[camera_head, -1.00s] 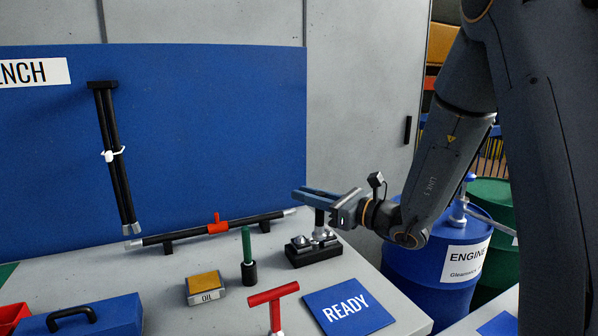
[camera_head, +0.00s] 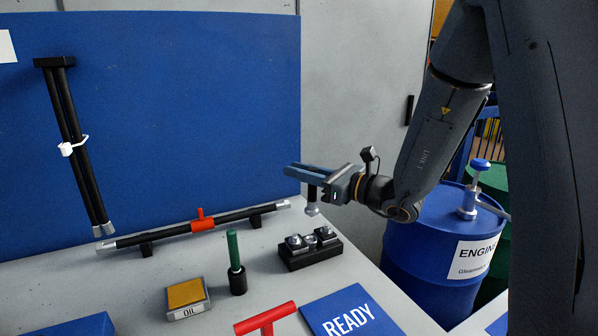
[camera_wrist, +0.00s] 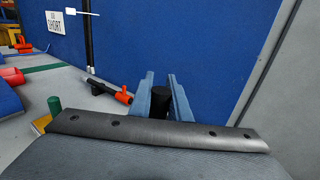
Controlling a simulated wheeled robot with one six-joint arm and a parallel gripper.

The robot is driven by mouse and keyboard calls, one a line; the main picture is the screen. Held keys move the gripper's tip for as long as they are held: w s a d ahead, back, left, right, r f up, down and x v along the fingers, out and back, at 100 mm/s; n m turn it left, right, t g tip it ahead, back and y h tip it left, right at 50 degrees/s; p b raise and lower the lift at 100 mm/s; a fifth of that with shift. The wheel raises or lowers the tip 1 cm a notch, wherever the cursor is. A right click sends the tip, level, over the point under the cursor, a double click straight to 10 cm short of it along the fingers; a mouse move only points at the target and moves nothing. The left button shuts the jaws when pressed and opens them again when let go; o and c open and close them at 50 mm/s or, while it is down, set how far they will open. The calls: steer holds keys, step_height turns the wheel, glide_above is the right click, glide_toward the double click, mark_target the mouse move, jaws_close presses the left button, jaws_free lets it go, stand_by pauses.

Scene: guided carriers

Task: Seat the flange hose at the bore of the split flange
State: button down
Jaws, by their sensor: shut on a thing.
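My gripper (camera_head: 308,176) is shut on a short black cylinder with a silver lower end, which looks like the flange hose (camera_head: 313,195). It hangs roughly upright. A black block with silver fittings on top (camera_head: 310,258), which looks like the split flange, stands on the bench below it. A gap shows between the silver end and the block. In the wrist view the dark top of the hose (camera_wrist: 160,102) sits between the two blue-grey fingers; its lower end and the block are hidden there.
A long black hose with a red clamp (camera_head: 204,226) lies on supports behind. A green-handled tool (camera_head: 234,250), an oil box (camera_head: 187,297), a red T-handle (camera_head: 266,318) and a blue READY mat (camera_head: 350,312) are nearby. A blue drum (camera_head: 425,255) stands right of the bench.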

mark_target(316, 206)
steer(key=shift+f+b, duration=1.75)
steer(key=shift+f, duration=0.75)
steer(key=shift+f+b, duration=1.35)
steer(key=shift+f, duration=0.35)
steer(key=c, duration=1.6)
jaws_free()
steer(key=shift+b+v, duration=0.8)
steer(key=shift+v, duration=3.1)
